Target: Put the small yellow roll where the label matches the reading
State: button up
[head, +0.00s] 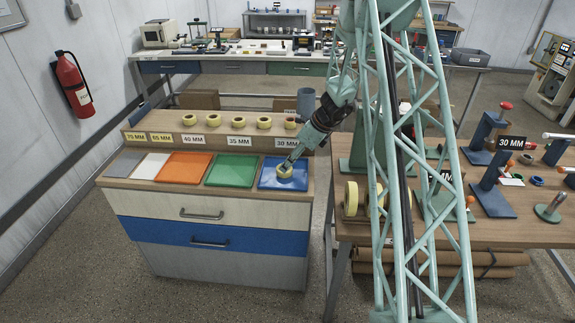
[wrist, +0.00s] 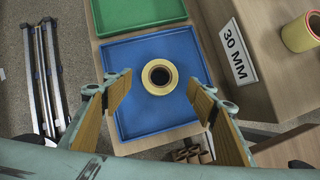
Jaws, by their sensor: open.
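The small yellow roll (head: 285,172) lies in the blue tray (head: 267,183), in front of the 30 MM label (head: 287,143). In the wrist view the roll (wrist: 148,82) lies flat near the middle of the blue tray (wrist: 128,62), its dark core facing up. My gripper (wrist: 158,103) is open, its two padded fingers wide apart, with the roll between and beyond their tips; neither finger touches it in the wrist view. A 30 MM sign (head: 511,142) stands on a dark blue stand on the right-hand table.
Left of the blue tray are green (head: 231,170), orange (head: 183,167), white (head: 150,166) and grey (head: 121,165) trays, all empty. Several yellow rolls (head: 238,121) stand on the shelf behind, above size labels. The right-hand table (head: 470,237) holds stands and other rolls.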

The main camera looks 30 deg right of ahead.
jog(key=v, duration=0.7)
jog(key=shift+r+p, duration=0.3)
jog(key=shift+p, duration=0.1)
jog(key=shift+s+d, duration=0.1)
